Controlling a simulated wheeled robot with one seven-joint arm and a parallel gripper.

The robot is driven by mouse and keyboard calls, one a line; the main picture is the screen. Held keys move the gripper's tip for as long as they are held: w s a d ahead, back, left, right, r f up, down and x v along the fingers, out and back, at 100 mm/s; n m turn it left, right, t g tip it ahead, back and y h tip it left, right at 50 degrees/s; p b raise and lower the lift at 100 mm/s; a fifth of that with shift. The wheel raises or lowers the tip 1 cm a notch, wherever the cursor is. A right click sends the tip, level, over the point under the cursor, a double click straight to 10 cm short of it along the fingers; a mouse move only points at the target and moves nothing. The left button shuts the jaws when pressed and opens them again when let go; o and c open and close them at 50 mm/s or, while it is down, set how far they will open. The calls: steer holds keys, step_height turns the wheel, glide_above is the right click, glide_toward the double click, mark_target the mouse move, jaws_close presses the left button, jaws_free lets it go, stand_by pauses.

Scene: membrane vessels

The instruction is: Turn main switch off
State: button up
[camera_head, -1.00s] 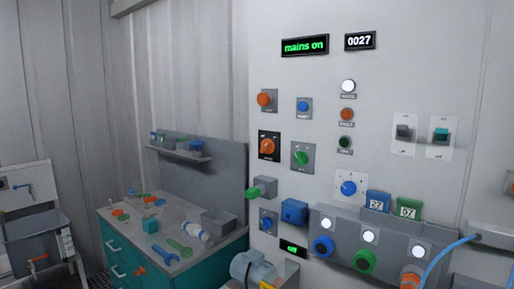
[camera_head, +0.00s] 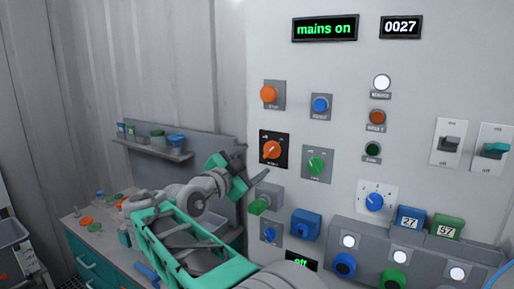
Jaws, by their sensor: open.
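The main switch is most likely the orange rotary knob on a black plate (camera_head: 272,150) on the white panel. Its handle is tilted, and its small labels are too small to read. The display (camera_head: 325,28) above reads "mains on" in green. My gripper (camera_head: 254,164) is open and empty, just left of and slightly below the black plate, with its dark fingers pointing toward the panel. I cannot tell its exact gap to the panel; it looks apart from the knob.
An orange button (camera_head: 269,94) sits above the switch, a green knob (camera_head: 316,164) to its right, and a green-knobbed grey box (camera_head: 262,201) below. A shelf with small jars (camera_head: 160,147) and a teal workbench (camera_head: 88,264) are at left.

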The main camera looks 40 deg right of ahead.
mark_target(267, 154)
steer(key=x, duration=0.2)
steer(key=p+x, duration=0.1)
steer(key=x, duration=0.1)
steer(key=p+x, duration=0.1)
steer(key=x, duration=0.2)
steer(key=shift+s+d, duration=0.15)
steer(key=shift+s, duration=0.15)
steer(key=shift+f, duration=0.1)
steer(key=c, duration=1.4)
